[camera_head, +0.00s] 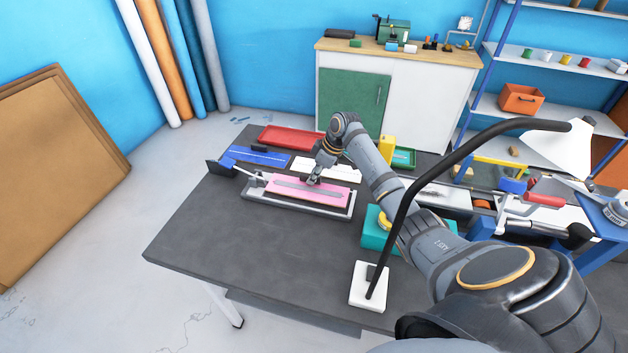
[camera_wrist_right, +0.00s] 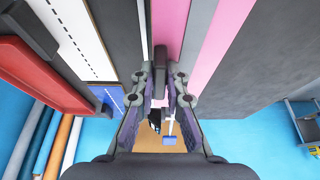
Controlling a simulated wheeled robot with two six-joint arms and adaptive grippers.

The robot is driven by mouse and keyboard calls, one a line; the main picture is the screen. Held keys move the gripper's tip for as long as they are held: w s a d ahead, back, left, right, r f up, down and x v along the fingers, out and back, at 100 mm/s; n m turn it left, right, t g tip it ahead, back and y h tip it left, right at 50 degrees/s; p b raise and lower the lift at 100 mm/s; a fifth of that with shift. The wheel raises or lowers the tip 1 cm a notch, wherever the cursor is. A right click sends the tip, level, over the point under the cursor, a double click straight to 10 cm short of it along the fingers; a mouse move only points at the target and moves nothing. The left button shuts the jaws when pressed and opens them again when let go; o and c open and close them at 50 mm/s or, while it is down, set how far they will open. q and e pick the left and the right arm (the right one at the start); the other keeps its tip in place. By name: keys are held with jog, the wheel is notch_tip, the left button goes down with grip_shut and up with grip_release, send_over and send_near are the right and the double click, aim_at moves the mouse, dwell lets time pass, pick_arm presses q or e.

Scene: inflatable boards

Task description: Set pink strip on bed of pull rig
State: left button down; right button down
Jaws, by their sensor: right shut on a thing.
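The pink strip (camera_head: 335,198), with a grey band along its middle, lies lengthwise over the bed of the grey pull rig (camera_head: 300,208) on the dark table. My right gripper (camera_head: 312,181) comes down onto the strip's middle from above and is shut on it. In the right wrist view the strip (camera_wrist_right: 217,35) runs away from the gripper (camera_wrist_right: 160,78), pink on both sides of the grey band. I cannot tell whether the strip touches the bed or hangs just above it. The rig's clamp (camera_head: 256,180) is at its left end. My left gripper is not in view.
Behind the rig lie a red tray (camera_head: 290,138), a blue mat (camera_head: 255,156) and a white ruled sheet (camera_head: 328,170). A black-armed lamp (camera_head: 408,195) stands on a white base at right. A teal box (camera_head: 372,225) is near my arm. The table's front left is clear.

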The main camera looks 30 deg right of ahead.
notch_tip(320, 180, down, 2)
jog(key=shift+f, duration=0.1)
jog(key=shift+f, duration=0.1)
jog(key=c, duration=1.4)
grip_release()
